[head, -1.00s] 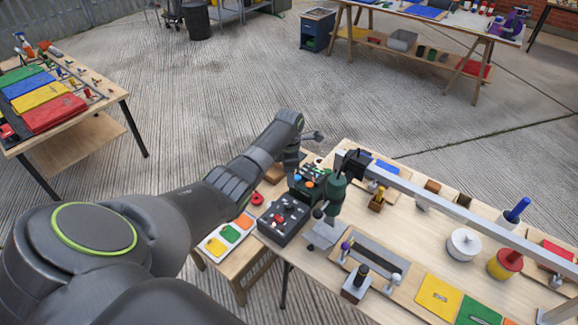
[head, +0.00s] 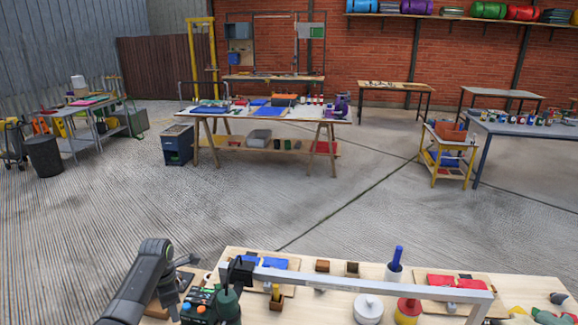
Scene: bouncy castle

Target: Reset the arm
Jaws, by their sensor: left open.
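My left arm comes in from the bottom left of the head view. Its gripper (head: 187,262) is open, small and partly hidden by the wrist, at the left end of the near wooden workbench (head: 330,307). I see nothing held in it. A dark box with coloured knobs (head: 200,304) and a dark green tool (head: 228,302) are close to the arm's right side. My right gripper is not in view.
A grey metal bar (head: 360,281) spans above the near bench. A white round pot (head: 368,308) and a red-yellow pot (head: 407,310) stand there. Open concrete floor separates it from a far trestle table (head: 300,112). A blue-grey cabinet (head: 178,145) stands beside that table.

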